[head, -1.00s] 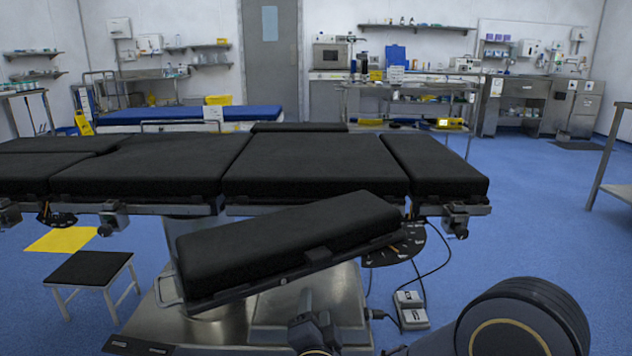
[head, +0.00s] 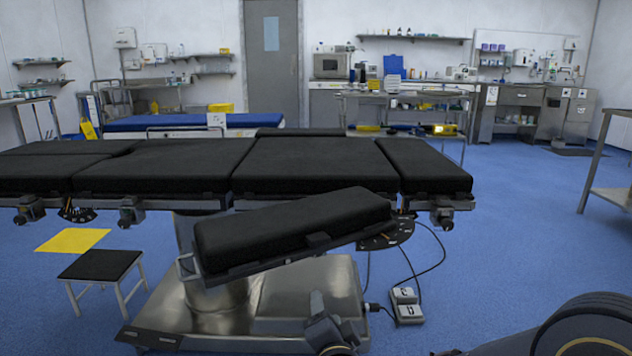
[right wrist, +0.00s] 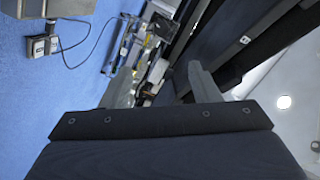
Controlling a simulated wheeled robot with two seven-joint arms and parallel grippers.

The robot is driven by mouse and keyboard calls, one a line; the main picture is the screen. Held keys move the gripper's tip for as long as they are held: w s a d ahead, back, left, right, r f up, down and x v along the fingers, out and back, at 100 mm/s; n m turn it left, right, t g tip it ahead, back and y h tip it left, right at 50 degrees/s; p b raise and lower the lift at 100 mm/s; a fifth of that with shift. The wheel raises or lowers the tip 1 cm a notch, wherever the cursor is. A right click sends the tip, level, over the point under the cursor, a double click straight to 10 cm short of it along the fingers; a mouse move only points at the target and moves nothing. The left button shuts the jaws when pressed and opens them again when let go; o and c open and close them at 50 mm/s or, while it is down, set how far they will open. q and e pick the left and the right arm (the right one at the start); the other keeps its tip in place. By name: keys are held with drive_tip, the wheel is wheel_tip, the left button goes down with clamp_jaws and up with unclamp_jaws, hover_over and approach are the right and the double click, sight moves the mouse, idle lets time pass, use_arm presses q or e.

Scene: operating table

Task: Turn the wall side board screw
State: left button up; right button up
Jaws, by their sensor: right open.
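The black-padded operating table (head: 310,163) stands ahead in the head view. Dark clamps with knobs hang from its near side rail: a left clamp (head: 28,210), a middle clamp (head: 131,212) and a right clamp (head: 443,213). A separate tilted black board (head: 295,228) sits in front of the table, higher at its right end. I cannot tell which knob is the wall side board screw. My right gripper (head: 319,305) is low in front of the table base, partly cut off. In the right wrist view its grey fingers (right wrist: 163,85) are apart, with nothing held between them. My left gripper is not in view.
The table's metal base (head: 250,300) spreads below the board. A foot pedal (head: 406,305) with cables lies right of it. A black-topped stool (head: 102,266) stands left, by a yellow floor patch (head: 73,240). Blue floor right of the table is clear up to a steel stand (head: 610,190).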

drive_tip(key=s+d+r+n+g+y+p, duration=0.1)
drive_tip(key=s+d+r+n+g+y, duration=0.3)
drive_tip(key=s+d, duration=0.5)
drive_tip(key=s+d+f+n+g+h, duration=0.1)
drive_tip(key=s+d+f+n+g, duration=0.15)
drive_tip(key=s, duration=0.45)
drive_tip(key=s+d+f+n+g+p, duration=0.1)
drive_tip(key=s+d+f+g, duration=0.1)
drive_tip(key=s+d, duration=0.3)
drive_tip(key=s+d+f+n+g+h, duration=0.1)
drive_tip(key=s+d+f+g, duration=0.15)
drive_tip(key=s, duration=0.55)
wheel_tip(320, 180, up, 39)
drive_tip(key=p, duration=3.8)
drive_tip(key=shift+a+f, duration=0.2)
drive_tip(key=shift+a, duration=0.05)
drive_tip(key=shift+n, duration=0.25)
drive_tip(key=shift+c, duration=0.4)
